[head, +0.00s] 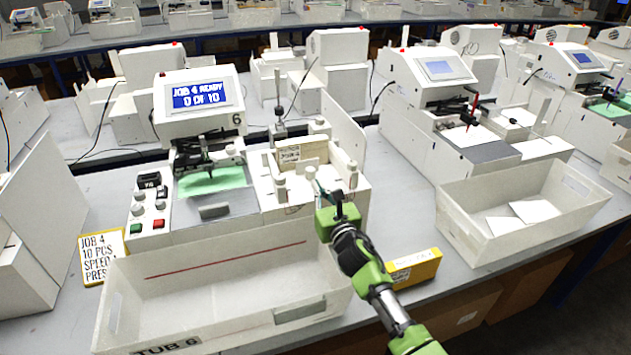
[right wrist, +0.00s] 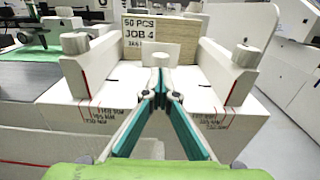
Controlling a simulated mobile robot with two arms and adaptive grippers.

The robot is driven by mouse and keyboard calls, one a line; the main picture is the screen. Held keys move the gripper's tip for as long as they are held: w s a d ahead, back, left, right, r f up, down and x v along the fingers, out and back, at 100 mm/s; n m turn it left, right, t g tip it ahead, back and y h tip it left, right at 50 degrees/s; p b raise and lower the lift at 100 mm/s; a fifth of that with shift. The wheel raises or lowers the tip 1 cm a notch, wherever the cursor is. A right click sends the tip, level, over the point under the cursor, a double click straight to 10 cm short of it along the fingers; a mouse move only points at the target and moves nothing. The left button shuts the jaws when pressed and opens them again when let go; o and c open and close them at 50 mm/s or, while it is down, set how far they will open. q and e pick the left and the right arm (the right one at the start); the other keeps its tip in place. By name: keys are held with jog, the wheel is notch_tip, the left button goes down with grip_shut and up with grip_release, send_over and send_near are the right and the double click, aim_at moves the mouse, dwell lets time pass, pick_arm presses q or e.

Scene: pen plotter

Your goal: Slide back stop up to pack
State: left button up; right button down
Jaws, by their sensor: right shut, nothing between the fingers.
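The pack (right wrist: 160,38), a stack labelled "50 PCS JOB 4", sits upright at the far end of the feed tray between two side guides. In the head view the pack (head: 303,152) shows in machine 6's feeder. A pale round knob (right wrist: 161,60), apparently on the back stop, stands in front of the pack, just beyond my fingertips. My left gripper is out of view.
The left guide (right wrist: 84,70) and right guide (right wrist: 228,70), each with a knob, flank the tray. An empty white tub (head: 225,285) marked "TUB 6" stands in front of the machine. A yellow box (head: 415,265) lies beside my right arm.

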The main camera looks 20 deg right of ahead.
aim_at(312, 176)
jog(key=shift+w+a, duration=0.1)
jog(key=shift+w, duration=1.25)
jog(key=shift+w+f, duration=0.1)
jog(key=shift+w, duration=0.05)
jog(key=w+b, duration=0.2)
jog(key=b, duration=0.1)
jog(key=shift+w, duration=0.6)
jog(key=shift+s, duration=0.1)
